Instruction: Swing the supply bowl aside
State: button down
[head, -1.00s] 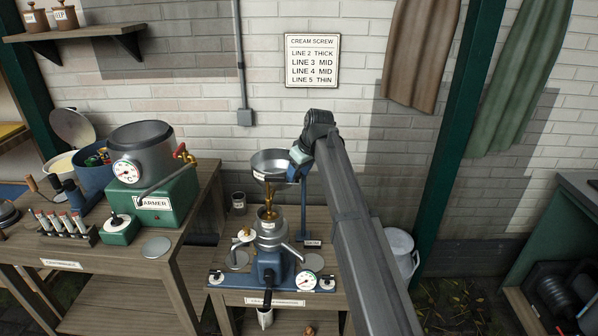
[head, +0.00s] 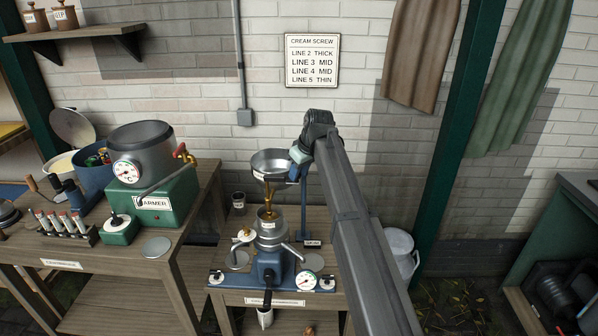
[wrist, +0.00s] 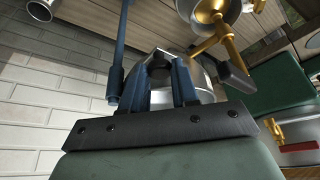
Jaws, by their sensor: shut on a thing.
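The supply bowl (head: 272,164) is a shallow grey metal bowl held on a blue post (head: 304,208) above the cream separator (head: 270,235). A brass spout (head: 269,192) hangs below the bowl over the separator's top. My gripper (head: 300,155) is at the bowl's right rim, and my arm comes in from the lower right. The brass spout (wrist: 212,42) shows there too. The exact grip is partly hidden.
A green warmer (head: 160,200) with a grey vat stands on the left bench. A grey can (head: 401,252) stands right of my arm. A sign (head: 312,60) hangs on the wall.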

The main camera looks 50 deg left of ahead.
jog(key=shift+s+a+m+t, duration=0.25)
jog(key=shift+s+a+m, duration=0.15)
jog(key=shift+a+m, duration=0.25)
jog(key=shift+s+a+m+t, duration=0.25)
jog(key=shift+s+a+m, duration=0.1)
jog(key=shift+a+m, duration=0.3)
jog(key=a+m, duration=0.1)
jog(key=s+a+m+t, duration=0.1)
jog(key=a+m, duration=0.1)
jog(key=shift+a+r+m, duration=0.1)
jog(key=shift+a+m, duration=0.2)
jog(key=shift+a+m+t+h, duration=0.5)
jog(key=shift+a+m+t, duration=0.1)
jog(key=shift+a+m, duration=0.6)
jog(key=shift+w+a+m+t+h, duration=0.15)
jog(key=shift+a+m+h, duration=0.05)
jog(key=shift+a+m, duration=0.35)
jog(key=shift+w+a+m+t+h, duration=0.2)
jog(key=shift+a+m, duration=0.2)
jog(key=shift+m, duration=0.15)
jog(key=c, duration=0.8)
grip_release()
jog(key=shift+c, duration=0.2)
jog(key=v, duration=1.3)
jog(key=shift+r, duration=0.4)
